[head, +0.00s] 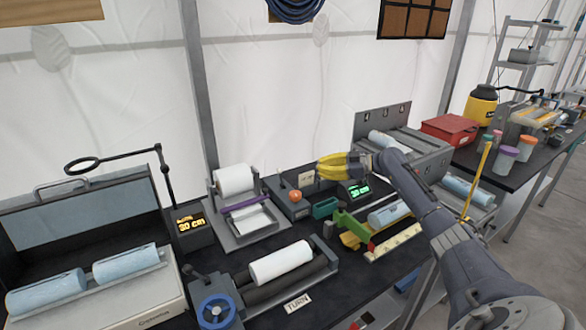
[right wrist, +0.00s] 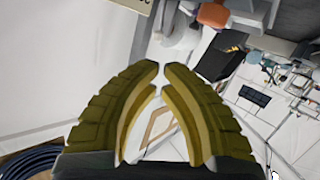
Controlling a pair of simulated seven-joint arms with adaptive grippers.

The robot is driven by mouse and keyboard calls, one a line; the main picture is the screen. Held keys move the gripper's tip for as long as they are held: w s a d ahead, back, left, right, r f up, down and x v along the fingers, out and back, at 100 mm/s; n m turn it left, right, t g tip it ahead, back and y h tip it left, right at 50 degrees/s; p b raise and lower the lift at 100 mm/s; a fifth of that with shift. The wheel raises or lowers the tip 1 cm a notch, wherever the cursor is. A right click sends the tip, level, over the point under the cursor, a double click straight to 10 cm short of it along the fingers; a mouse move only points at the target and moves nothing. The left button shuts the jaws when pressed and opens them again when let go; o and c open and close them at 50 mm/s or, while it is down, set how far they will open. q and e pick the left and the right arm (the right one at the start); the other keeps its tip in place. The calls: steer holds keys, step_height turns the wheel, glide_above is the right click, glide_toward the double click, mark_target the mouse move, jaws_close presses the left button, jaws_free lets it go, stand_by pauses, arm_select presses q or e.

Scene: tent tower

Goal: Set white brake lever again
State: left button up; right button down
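I cannot make out a white brake lever for certain. A white roll (head: 235,179) sits on a grey stand with a purple bar (head: 245,201) across it. Another white roll (head: 280,262) lies on the roller machine with a blue handwheel (head: 216,311) and a "TURN" label. An orange knob (head: 295,196) stands on a small dark box right of the stand. My right gripper (head: 322,167) is above the back of the bench, right of this knob. In the right wrist view its yellow fingertips (right wrist: 161,67) nearly meet, with nothing between them. My left gripper is out of view.
A red box (head: 450,129) stands farther right.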

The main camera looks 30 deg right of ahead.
steer(key=x, duration=0.9)
steer(key=r+x, duration=0.1)
steer(key=x, duration=0.3)
steer(key=shift+w+a, duration=0.1)
steer(key=shift+w, duration=0.25)
steer(key=shift+a, duration=0.15)
steer(key=shift+a+f+n+h, duration=0.1)
steer(key=shift+a+n+h, duration=0.45)
steer(key=shift+a, duration=0.3)
steer(key=shift+a+f, duration=0.2)
steer(key=shift+a, duration=0.4)
steer(key=shift+d, duration=0.2)
steer(key=shift+d, duration=0.65)
